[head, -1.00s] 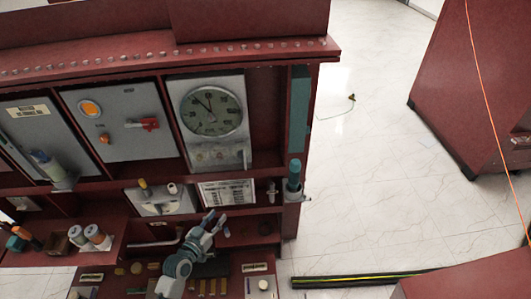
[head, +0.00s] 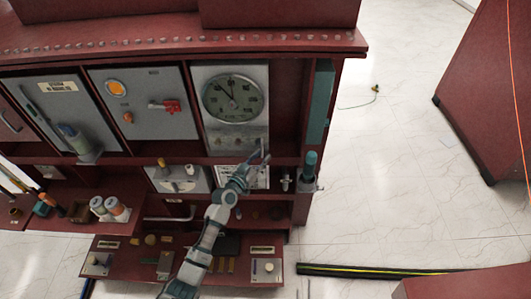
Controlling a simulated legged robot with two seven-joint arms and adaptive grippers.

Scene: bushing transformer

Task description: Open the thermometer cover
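The thermometer is a round grey dial (head: 233,98) with dark numbers, set in a tall light-grey panel (head: 205,140) on the dark red cabinet. I cannot make out a separate cover edge over the dial, and it looks closed. My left gripper (head: 264,151) is in front of the panel's lower right edge, below and right of the dial. Its two fingers look spread and hold nothing visible. I cannot tell whether it touches the panel. My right gripper is not in view.
A teal-topped cylinder (head: 310,165) stands at the cabinet's right end. The tiled floor at right is mostly clear.

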